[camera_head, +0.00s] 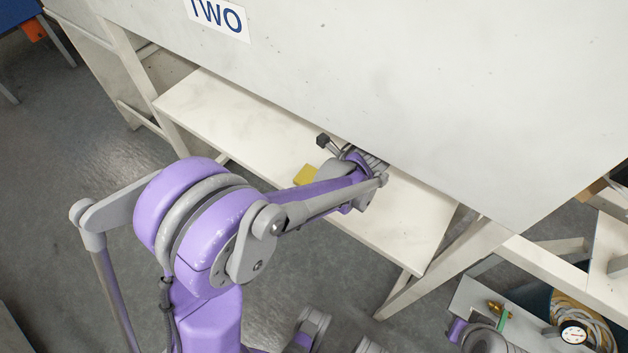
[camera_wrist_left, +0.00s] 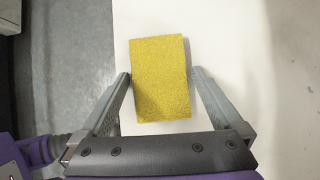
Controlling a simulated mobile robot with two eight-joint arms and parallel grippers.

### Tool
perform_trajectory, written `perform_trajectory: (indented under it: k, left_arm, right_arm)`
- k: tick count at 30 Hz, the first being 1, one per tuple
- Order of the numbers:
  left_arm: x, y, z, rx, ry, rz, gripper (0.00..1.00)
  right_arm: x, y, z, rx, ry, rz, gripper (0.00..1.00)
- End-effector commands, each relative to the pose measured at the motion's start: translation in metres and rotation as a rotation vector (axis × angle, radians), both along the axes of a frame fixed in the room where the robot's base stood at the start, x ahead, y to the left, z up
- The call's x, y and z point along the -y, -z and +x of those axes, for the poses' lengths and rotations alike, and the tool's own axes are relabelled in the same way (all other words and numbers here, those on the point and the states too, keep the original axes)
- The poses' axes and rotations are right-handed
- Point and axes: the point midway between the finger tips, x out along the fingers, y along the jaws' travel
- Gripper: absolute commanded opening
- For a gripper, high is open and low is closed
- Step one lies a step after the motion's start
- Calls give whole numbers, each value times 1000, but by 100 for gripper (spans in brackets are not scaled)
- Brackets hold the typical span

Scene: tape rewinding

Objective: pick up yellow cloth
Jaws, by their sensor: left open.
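The yellow cloth (camera_wrist_left: 160,75) is a flat, folded rectangle lying on the white lower shelf (camera_wrist_left: 232,60). In the left wrist view my left gripper (camera_wrist_left: 160,82) is open, with one finger on each side of the cloth's near half. Whether the fingers touch the cloth or hover above it I cannot tell. In the head view the cloth (camera_head: 305,175) shows as a small yellow patch, partly hidden by my left arm. My left gripper reaches onto the shelf (camera_head: 215,115) there, its fingertips mostly hidden. My right gripper is not clearly in view.
A large white panel marked "TWO" (camera_head: 218,16) overhangs the shelf close above my left wrist. The shelf is otherwise bare to the left and right. A round gauge (camera_head: 573,332) and coiled hose (camera_head: 597,322) are at the lower right. Grey floor (camera_head: 70,150) lies in front.

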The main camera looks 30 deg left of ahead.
Motion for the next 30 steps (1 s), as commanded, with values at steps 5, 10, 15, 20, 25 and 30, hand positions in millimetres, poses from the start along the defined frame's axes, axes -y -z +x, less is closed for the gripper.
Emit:
perform_trajectory:
  k: [5,10,15,20,25,30]
  left_arm:
    - [0,-2,0,1,1,0,89]
    - [0,-2,0,1,1,0,59]
    - [0,-2,0,1,1,0,31]
    - [0,-2,0,1,1,0,30]
    - [0,-6,0,1,1,0,30]
    - [0,-21,0,1,1,0,30]
  right_arm:
    - [0,-1,0,1,0,0,50]
    - [0,-1,0,1,0,0,50]
    - [0,-1,0,0,0,0,50]
    - [0,-1,0,0,0,0,50]
    - [0,-2,0,1,0,0,50]
    - [0,-6,0,2,0,0,50]
